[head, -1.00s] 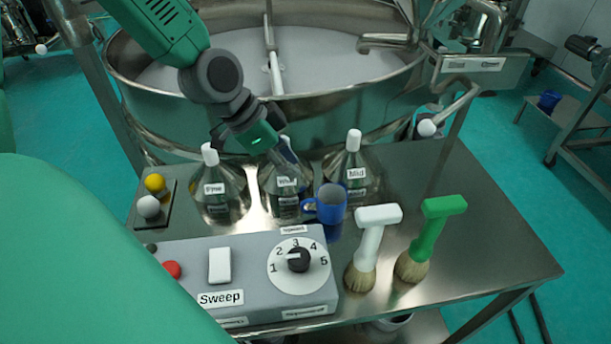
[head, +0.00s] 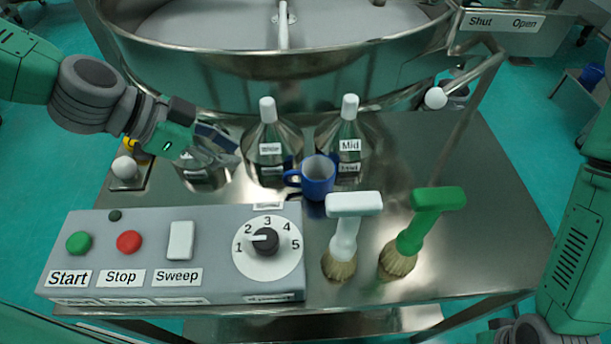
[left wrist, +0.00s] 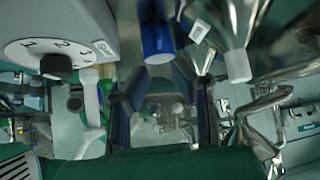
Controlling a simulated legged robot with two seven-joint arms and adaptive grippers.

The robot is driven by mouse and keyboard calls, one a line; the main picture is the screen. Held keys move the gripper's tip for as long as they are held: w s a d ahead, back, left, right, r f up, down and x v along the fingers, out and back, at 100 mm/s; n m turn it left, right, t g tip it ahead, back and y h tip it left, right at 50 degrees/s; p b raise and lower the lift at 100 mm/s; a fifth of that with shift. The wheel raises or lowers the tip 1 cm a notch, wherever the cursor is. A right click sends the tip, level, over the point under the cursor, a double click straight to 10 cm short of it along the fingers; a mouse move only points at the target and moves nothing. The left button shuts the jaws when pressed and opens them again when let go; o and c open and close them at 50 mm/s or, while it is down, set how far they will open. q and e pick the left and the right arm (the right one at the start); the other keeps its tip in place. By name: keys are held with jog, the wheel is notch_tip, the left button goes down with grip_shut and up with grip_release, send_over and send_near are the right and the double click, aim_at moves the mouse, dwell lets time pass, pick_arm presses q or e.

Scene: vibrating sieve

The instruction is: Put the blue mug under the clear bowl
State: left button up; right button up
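The blue mug (head: 318,178) stands upright on the metal table in front of the middle and right flasks, its handle toward the left. It also shows at the top of the left wrist view (left wrist: 157,42). My left gripper (head: 228,148) is over the left flask, left of the mug and apart from it. Its fingers (left wrist: 160,105) look spread with nothing between them. I cannot make out a clear bowl in the current views. My right arm (head: 575,255) shows at the right edge, but its gripper is out of view.
Labelled metal flasks (head: 347,145) with white caps stand behind the mug. A grey control box (head: 85,225) is front left. A white-handled brush (head: 345,235) and a green-handled brush (head: 412,240) stand to the right. The sieve drum (head: 290,75) is behind. The table's right side is clear.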

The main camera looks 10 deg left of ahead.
aim_at(285, 171)
pick_arm(q)
jog(key=x, duration=0.7)
jog(key=shift+a+f+b, duration=0.2)
jog(key=shift+b, duration=0.2)
jog(key=shift+w+d+f, duration=0.15)
jog(key=shift+d, duration=0.35)
jog(key=x, duration=0.3)
jog(key=shift+w+d+f, duration=0.15)
jog(key=shift+d+f, duration=0.1)
jog(key=shift+d, duration=0.05)
jog(key=shift+w+d+f, duration=0.15)
jog(key=shift+w+f, duration=0.05)
jog(key=shift+f, duration=0.1)
jog(key=shift+d, duration=0.2)
grip_shut()
